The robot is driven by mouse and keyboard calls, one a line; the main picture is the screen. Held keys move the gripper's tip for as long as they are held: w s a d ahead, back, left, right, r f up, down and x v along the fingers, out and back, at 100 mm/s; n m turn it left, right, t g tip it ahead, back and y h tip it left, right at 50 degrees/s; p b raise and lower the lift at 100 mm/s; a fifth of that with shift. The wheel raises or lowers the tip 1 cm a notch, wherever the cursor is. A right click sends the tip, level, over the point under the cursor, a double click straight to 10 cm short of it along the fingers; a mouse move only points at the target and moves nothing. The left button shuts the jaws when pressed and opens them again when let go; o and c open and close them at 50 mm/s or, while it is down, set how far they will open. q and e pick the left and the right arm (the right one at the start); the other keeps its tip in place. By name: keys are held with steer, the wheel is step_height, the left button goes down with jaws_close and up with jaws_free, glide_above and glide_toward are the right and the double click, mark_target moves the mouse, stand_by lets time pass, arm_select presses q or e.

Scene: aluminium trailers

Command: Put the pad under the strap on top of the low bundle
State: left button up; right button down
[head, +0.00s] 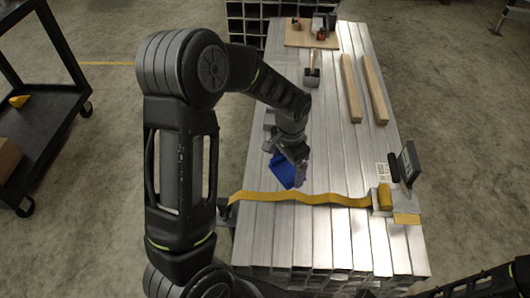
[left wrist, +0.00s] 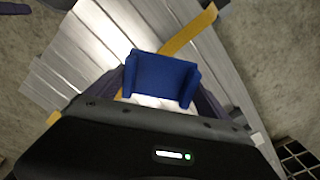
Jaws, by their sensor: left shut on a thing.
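The blue pad (head: 283,171) is held in my left gripper (head: 290,172) above the low bundle of aluminium bars (head: 262,238). In the left wrist view the pad (left wrist: 160,78) is a blue block with raised sides, between the two fingers. The yellow strap (head: 318,198) runs across the bundle with a wavy, slack look, just nearer than the pad. In the left wrist view the strap (left wrist: 188,34) passes behind the pad, which hides part of it. My right gripper is not visible; only part of my right arm shows at the lower right.
Two wooden battens (head: 351,88) and a mallet (head: 312,72) lie farther back. A wooden board (head: 312,36) holds small items. A black cart (head: 45,125) stands left.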

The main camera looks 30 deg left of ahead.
arm_select(q)
steer(key=d+r+n+p, duration=0.2)
steer(key=d+p, duration=0.1)
steer(key=w+d+r+n+p, duration=0.1)
steer(key=d, duration=0.1)
steer(key=shift+w+d+n+p, duration=0.1)
steer(key=shift+n+p, duration=0.3)
steer(key=shift+w+d+f+n, duration=0.1)
steer(key=shift+d+f+n, duration=0.1)
steer(key=shift+d+n, duration=0.35)
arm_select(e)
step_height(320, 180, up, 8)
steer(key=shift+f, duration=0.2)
